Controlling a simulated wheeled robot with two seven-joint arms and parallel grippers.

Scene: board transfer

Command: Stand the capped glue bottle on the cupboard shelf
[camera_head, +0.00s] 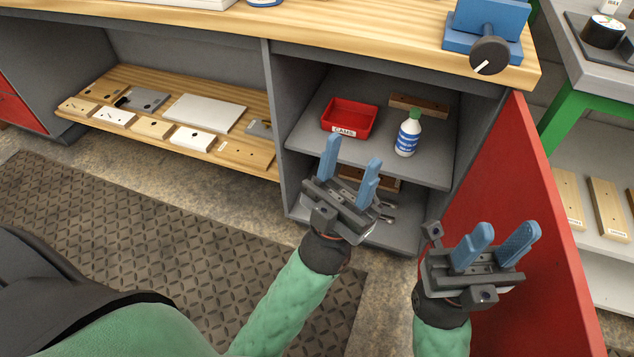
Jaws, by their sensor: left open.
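The glue bottle (408,136) is white and blue with a green cap, and stands upright on the cupboard's upper shelf (375,153), right of a red tray. My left gripper (352,164) is open and empty, in front of the cupboard opening and apart from the bottle. My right gripper (499,243) is lower right, in front of the red cupboard door (535,200). Its fingers are apart with nothing between them. The cupboard door stands open on the right.
A labelled red tray (349,118) and a wooden block (419,105) share the shelf. Other items lie on the level below, partly hidden by my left gripper. A blue vise (486,28) sits on the bench above. A low wooden shelf (255,155) on the left holds several boards.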

